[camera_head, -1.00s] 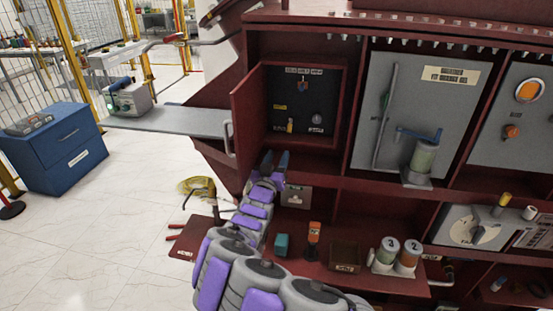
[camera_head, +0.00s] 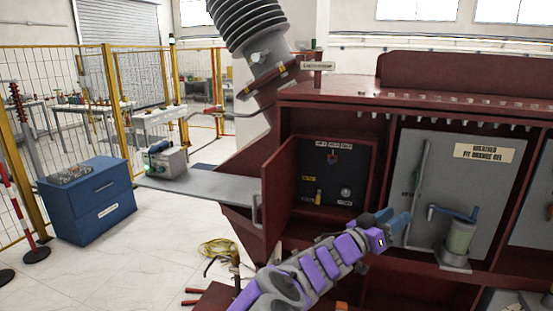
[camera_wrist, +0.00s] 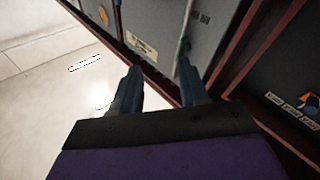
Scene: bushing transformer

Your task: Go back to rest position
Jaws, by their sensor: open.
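My gripper (camera_head: 393,222) is at the end of my purple and grey arm, in front of the dark red cabinet (camera_head: 275,190). It points right, toward the grey panel with the breather cylinder (camera_head: 459,238). In the wrist view its two blue fingers (camera_wrist: 160,90) stand apart with nothing between them. Behind the gap the wrist view shows the cabinet's grey panel with a label (camera_wrist: 141,46) and pale floor. My arm hides part of the cabinet's lower shelf.
The cabinet's open door (camera_head: 279,190) and a grey side shelf (camera_head: 210,188) with a device (camera_head: 166,160) on it stick out at the left. A blue drawer unit (camera_head: 92,200) stands farther left. A yellow coiled cable (camera_head: 217,247) lies on the floor. Open floor lies between them.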

